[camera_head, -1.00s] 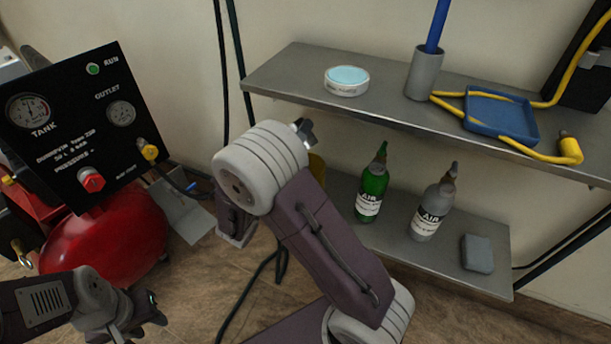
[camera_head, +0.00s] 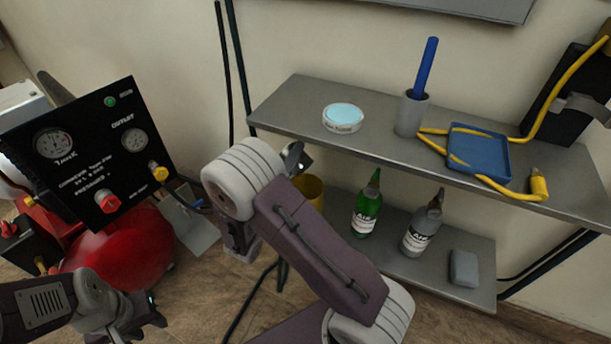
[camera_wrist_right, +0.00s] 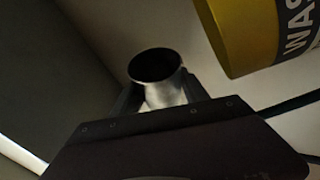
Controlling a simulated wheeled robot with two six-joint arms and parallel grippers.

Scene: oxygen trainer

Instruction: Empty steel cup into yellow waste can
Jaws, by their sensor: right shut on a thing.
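The steel cup (camera_wrist_right: 160,90) is between the fingers of my right gripper (camera_wrist_right: 159,98), which is shut on it. In the right wrist view its round mouth shows, with a dark interior; its contents cannot be made out.
The upper shelf (camera_head: 290,105) holds a round tin (camera_head: 343,119), a grey holder (camera_head: 411,115) and a blue tray (camera_head: 480,152). Green (camera_head: 366,208) and grey (camera_head: 422,228) bottles stand on the lower shelf. A red compressor (camera_head: 120,250) with a black gauge panel is at left.

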